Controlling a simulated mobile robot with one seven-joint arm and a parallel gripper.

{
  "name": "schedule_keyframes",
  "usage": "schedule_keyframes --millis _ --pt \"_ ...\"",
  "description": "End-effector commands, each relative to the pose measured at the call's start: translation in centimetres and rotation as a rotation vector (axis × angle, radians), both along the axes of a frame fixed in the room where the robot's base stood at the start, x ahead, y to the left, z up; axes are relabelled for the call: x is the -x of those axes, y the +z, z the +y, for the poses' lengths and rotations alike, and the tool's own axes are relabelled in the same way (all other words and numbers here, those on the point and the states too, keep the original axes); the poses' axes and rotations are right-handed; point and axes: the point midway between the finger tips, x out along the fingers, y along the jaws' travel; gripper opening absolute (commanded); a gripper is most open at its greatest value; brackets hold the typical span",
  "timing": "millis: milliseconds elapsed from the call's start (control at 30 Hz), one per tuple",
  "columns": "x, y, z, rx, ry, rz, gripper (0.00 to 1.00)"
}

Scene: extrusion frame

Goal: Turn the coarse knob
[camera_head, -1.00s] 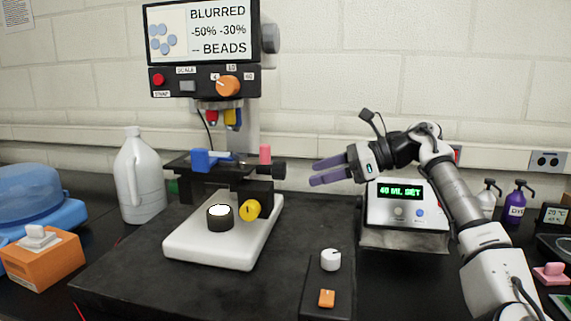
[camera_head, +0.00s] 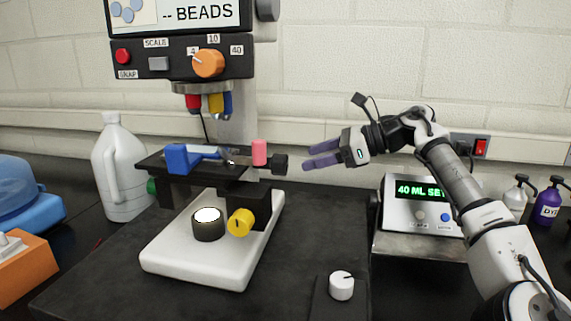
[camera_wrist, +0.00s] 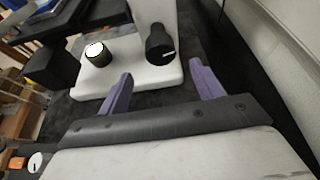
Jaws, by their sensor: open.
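A microscope stands on a white base (camera_head: 160,258). A yellow knob (camera_head: 240,222) with a dark mark sits low on it, beside a black lamp with a lit white top (camera_head: 208,225). A black knob (camera_head: 280,165) sticks out at the right end of the stage (camera_head: 158,165). In the wrist view a black knob with a white mark (camera_wrist: 159,45) stands by the white column, beyond my fingers. I cannot tell which knob is the coarse one. My gripper (camera_head: 308,158) is open and empty, to the right of the stage and apart from it. Its purple fingers also show in the wrist view (camera_wrist: 160,92).
The microscope's head panel carries an orange dial (camera_head: 208,63) and a red button (camera_head: 123,56). A blue block (camera_head: 180,158) and a pink peg (camera_head: 259,152) are on the stage. A white knob (camera_head: 341,285) is in front. A display unit (camera_head: 425,208) stands right. Open mat lies between.

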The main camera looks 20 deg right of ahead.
Motion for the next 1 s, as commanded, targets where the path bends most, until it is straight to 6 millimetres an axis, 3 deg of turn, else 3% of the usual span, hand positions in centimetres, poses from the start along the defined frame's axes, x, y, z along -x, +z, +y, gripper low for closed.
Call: schedule_keyframes --millis 100,333,800,1000 --pt "-1.4 -0.9 2.1 0.0 0.004 0.002 0.66" --pt "-3.4 -2.3 4.9 0.0 0.001 0.0 0.66" --pt "-4.2 -3.0 6.0 0.0 0.0 -0.001 0.66" --pt "-4.2 -3.0 6.0 0.0 0.0 -0.001 0.41"
